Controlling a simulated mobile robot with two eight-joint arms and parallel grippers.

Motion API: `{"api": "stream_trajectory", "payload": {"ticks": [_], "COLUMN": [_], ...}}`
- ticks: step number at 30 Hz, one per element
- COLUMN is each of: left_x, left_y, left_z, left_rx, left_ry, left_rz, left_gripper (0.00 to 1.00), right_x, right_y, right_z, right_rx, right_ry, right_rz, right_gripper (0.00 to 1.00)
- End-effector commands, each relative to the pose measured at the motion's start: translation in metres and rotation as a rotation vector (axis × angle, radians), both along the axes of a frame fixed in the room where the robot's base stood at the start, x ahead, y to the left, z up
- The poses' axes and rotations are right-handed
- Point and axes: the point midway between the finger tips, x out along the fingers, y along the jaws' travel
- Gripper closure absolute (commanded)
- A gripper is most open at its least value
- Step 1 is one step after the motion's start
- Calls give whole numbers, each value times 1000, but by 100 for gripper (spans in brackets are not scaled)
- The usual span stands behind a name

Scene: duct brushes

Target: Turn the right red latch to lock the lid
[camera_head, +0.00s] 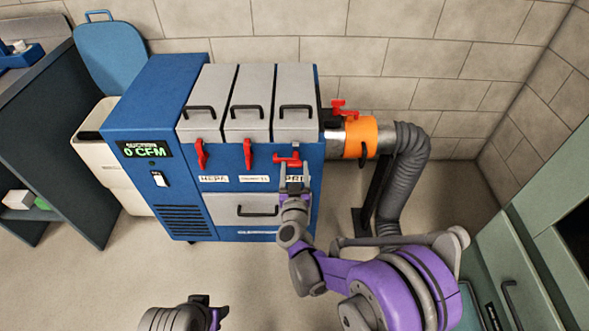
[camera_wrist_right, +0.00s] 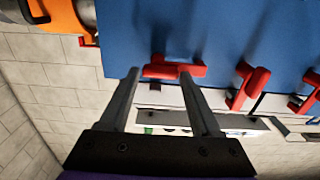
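The right red latch (camera_head: 287,160) is on the blue machine's front below the right grey lid (camera_head: 295,100), which lies shut. Its handle lies sideways, unlike the middle red latch (camera_head: 248,153) and left red latch (camera_head: 201,154), which hang down. My right gripper (camera_head: 295,180) is just below the right latch. In the right wrist view the right latch (camera_wrist_right: 165,70) shows at the tips of the open right gripper (camera_wrist_right: 160,75), one finger overlapping its handle; I cannot tell whether they touch. My left gripper (camera_head: 208,308) is at the bottom edge, its fingers unclear.
The blue machine (camera_head: 150,110) has a "0 CFM" display and a grey drawer (camera_head: 235,209) below the latches. An orange collar (camera_head: 360,136) with a grey hose (camera_head: 405,165) is on its right. A green cabinet (camera_head: 520,250) stands at the right edge.

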Motion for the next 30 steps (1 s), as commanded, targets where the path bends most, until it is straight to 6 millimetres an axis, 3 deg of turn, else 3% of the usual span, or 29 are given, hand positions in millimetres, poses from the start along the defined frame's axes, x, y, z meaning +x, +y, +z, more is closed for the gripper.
{"api": "stream_trajectory", "payload": {"ticks": [1, 10, 20, 30], "left_x": [0, 0, 0, 0], "left_y": [0, 0, 0, 0], "left_z": [0, 0, 0, 0], "left_rx": [0, 0, 0, 0], "left_ry": [0, 0, 0, 0], "left_rz": [0, 0, 0, 0], "left_gripper": [50, 50, 50, 50], "right_x": [0, 0, 0, 0], "right_y": [0, 0, 0, -1], "right_z": [0, 0, 0, 1], "right_rx": [0, 0, 55, 298], "right_ry": [0, 0, 0, 1], "right_rz": [0, 0, 0, 0], "right_gripper": [47, 98, 98, 98]}}
